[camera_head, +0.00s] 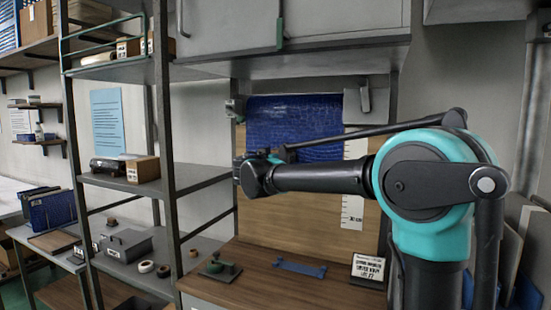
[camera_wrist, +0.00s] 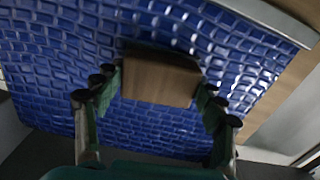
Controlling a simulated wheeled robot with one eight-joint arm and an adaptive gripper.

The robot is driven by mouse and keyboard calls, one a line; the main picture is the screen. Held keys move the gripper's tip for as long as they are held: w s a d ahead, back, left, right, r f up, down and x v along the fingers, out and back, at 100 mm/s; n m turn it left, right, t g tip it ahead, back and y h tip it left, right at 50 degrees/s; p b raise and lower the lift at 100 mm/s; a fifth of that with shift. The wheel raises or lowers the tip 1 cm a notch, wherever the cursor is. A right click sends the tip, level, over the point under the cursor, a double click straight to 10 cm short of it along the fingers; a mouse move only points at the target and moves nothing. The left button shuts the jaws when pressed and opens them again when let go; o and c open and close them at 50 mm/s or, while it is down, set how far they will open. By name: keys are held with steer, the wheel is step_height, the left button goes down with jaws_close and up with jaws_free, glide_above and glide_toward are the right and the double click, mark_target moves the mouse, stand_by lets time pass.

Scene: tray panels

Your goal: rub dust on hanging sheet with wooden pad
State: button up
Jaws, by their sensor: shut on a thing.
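The hanging sheet (camera_head: 300,118) is glossy blue with a brick-like relief, and hangs under the cabinet in the head view. It fills most of the wrist view (camera_wrist: 50,60). The wooden pad (camera_wrist: 160,80) is a plain brown block in front of the sheet. My gripper (camera_wrist: 158,97) is shut on the pad, with green-padded fingers at its left and right ends. A dark shadow lies along the pad's upper edge; I cannot tell if it touches the sheet. In the head view my arm hides the pad and the sheet's lower part. I cannot make out dust.
A wooden bench top (camera_head: 250,262) below holds a green tool (camera_head: 220,267), a blue bracket (camera_head: 300,267) and a label card (camera_head: 368,267). A metal shelf rack (camera_head: 168,110) stands at left. The grey cabinet (camera_head: 235,35) overhangs the sheet.

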steer(key=s+d, duration=0.2)
steer(key=d, duration=0.6)
steer(key=shift+s, duration=0.4)
stand_by(0.4)
steer(key=shift+a, duration=0.1)
steer(key=shift+w+a, duration=0.85)
steer(key=shift+a, duration=1.25)
steer(key=shift+w+a, duration=0.8)
steer(key=shift+a, duration=1.25)
steer(key=shift+w+a, duration=0.85)
steer(key=shift+a, duration=1.25)
steer(key=shift+c, duration=0.4)
steer(key=shift+s, duration=0.15)
steer(key=shift+v, duration=2.9)
